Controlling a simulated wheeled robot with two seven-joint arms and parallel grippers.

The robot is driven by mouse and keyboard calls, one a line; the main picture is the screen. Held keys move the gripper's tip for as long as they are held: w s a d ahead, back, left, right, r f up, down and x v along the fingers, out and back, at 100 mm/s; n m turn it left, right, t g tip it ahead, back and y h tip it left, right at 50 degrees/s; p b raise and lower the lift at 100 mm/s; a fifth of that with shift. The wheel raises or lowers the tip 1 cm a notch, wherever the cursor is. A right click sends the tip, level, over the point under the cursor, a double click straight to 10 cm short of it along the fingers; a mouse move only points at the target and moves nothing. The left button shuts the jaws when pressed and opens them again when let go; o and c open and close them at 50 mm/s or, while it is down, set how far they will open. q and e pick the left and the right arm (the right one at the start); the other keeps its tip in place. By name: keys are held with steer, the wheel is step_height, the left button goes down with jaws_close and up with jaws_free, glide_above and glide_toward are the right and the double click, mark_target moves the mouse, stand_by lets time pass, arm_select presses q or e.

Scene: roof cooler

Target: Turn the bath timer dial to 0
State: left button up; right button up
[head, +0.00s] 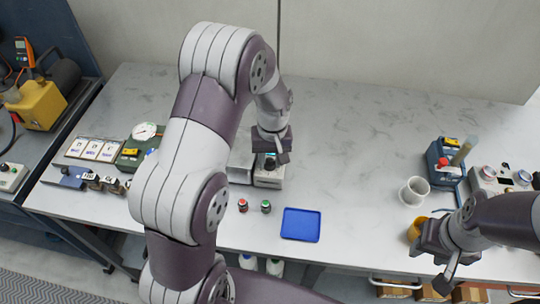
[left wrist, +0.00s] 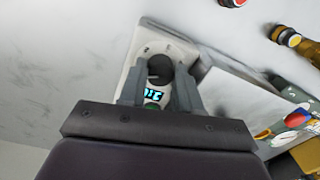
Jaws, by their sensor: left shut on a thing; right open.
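The bath (head: 268,181) is a small light-coloured unit on the table, partly hidden by my left arm. In the left wrist view its dark round dial (left wrist: 160,68) sits between my fingers, below a pale face with small marks. A lit cyan display (left wrist: 151,95) and a green part show closer to the palm; I cannot read the digits surely. My left gripper (head: 277,153) is above the bath, shut on the dial. The dial's pointer setting cannot be made out. My right gripper (head: 432,262) is open and empty at the table's front right, near an orange cup (head: 416,230).
A grey metal box (head: 241,165) stands beside the bath. A white cup (head: 413,191) and blue device (head: 443,165) are at right. The table's back middle is clear.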

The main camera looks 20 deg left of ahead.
mark_target(270, 159)
arm_select(q)
steer(key=n, duration=0.3)
steer(key=n+p, duration=0.1)
steer(key=n, duration=0.2)
steer(key=shift+w+r, duration=0.15)
steer(key=shift+w, duration=0.05)
steer(key=n+p, duration=0.1)
steer(key=n, duration=0.5)
steer(key=shift+a+n+p, duration=0.1)
steer(key=shift+n+p, duration=0.2)
steer(key=o, duration=1.1)
steer(key=shift+c, duration=0.2)
step_height(270, 159, up, 12)
steer(key=shift+w+r+b, duration=0.2)
steer(key=shift+r+b, duration=0.05)
steer(key=shift+b, duration=0.15)
